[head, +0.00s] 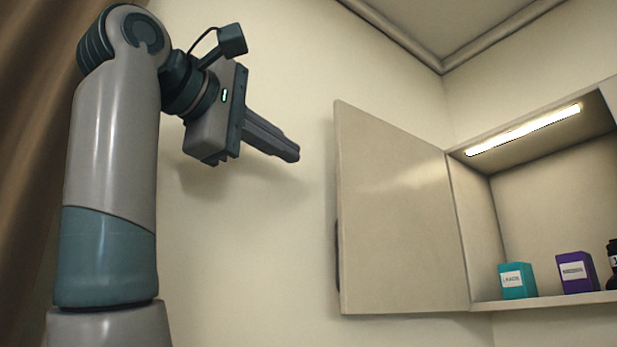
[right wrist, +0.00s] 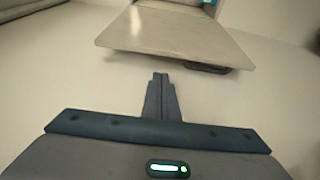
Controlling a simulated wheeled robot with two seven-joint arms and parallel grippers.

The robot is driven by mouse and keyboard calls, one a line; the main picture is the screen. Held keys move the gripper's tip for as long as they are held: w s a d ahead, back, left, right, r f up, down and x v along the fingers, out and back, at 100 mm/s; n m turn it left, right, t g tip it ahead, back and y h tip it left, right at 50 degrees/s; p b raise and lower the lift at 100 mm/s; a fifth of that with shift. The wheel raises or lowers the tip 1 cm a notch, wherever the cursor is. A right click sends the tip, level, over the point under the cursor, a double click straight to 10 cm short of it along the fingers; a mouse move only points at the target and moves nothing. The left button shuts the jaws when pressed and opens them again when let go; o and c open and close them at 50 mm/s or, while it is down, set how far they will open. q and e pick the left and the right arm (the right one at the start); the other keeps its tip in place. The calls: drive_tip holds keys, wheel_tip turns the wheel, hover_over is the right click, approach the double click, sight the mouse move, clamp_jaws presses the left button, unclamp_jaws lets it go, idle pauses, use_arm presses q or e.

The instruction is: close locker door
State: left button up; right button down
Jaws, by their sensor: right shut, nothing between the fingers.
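The locker door (head: 395,210) is a flat cream panel standing wide open, swung out to the left of the locker (head: 476,225). Its hinged edge meets the locker's left side. The door also shows in the right wrist view (right wrist: 175,35), beyond the fingertips. A dark handle (head: 337,255) shows at the door's free edge, and under the panel in the right wrist view (right wrist: 208,69). My right gripper (head: 292,153) is shut and empty, pointing right towards the door's free edge, with a gap between. My left gripper is out of view.
Inside the locker stand a teal box (head: 517,282), a purple box (head: 577,273) and a dark bottle (head: 613,255) cut by the frame edge. A light strip (head: 525,130) glows under its top. A brown curtain (head: 35,150) hangs at the far left.

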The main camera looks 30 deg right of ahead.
drive_tip(key=x, duration=0.9)
drive_tip(key=shift+s+d+r+b, duration=0.1)
drive_tip(key=shift+s+d+b, duration=0.1)
drive_tip(key=shift+b, duration=0.1)
drive_tip(key=shift+w+d, duration=0.1)
drive_tip(key=shift+d, duration=0.2)
drive_tip(key=shift+d, duration=0.15)
